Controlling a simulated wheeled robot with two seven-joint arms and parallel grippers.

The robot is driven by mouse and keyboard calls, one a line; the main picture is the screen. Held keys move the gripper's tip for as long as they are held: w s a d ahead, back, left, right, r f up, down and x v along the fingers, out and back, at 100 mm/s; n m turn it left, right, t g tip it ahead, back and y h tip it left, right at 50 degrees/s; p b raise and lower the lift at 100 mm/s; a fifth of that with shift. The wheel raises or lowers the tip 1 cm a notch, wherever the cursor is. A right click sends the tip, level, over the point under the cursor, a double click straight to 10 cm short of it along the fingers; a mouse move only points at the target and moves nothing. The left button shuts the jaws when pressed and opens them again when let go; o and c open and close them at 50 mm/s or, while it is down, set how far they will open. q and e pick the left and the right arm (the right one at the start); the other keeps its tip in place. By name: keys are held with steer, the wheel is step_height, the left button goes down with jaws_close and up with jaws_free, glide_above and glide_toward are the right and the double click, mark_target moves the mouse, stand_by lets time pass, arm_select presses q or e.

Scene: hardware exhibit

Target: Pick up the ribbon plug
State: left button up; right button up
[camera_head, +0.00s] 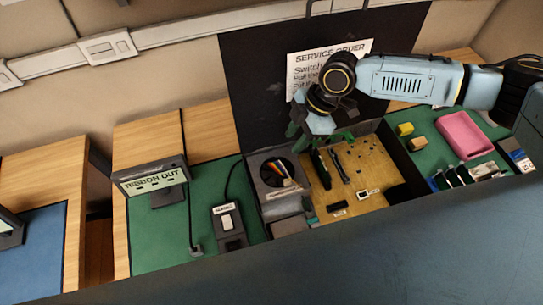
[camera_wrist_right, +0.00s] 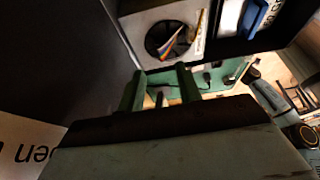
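The ribbon, a flat bundle of orange, white and blue strands (camera_head: 289,181), lies over the round dark fan opening of a grey unit (camera_head: 269,195) in the open case. It also shows in the right wrist view (camera_wrist_right: 172,42), beyond the fingers. I cannot make out the plug end clearly. My right gripper (camera_head: 318,137) is above the back of the case, to the upper right of the ribbon and apart from it. Its two green fingers (camera_wrist_right: 160,82) stand apart with nothing clearly held between them. My left gripper is not in view.
The board (camera_head: 358,172) carries dark upright parts. The dark lid (camera_head: 255,85) with a service order sheet (camera_head: 309,60) stands behind. A pink tray (camera_head: 464,135) and yellow block (camera_head: 404,129) lie right. A small display (camera_head: 150,177) and a switch box (camera_head: 228,226) stand left.

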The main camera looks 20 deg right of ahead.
mark_target(277, 162)
steer(key=x, duration=0.4)
steer(key=shift+a+f, duration=0.1)
steer(key=shift+a, duration=0.05)
steer(key=shift+w+a+f, duration=0.1)
steer(key=shift+a+f, duration=0.05)
steer(key=shift+f, duration=0.3)
steer(key=x, duration=0.4)
steer(key=shift+a+f+p, duration=0.25)
steer(key=shift+p, duration=0.15)
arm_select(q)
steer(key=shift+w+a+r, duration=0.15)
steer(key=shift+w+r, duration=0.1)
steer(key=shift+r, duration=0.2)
arm_select(e)
steer(key=shift+c, duration=0.8)
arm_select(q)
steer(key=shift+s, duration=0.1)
arm_select(e)
jaws_close()
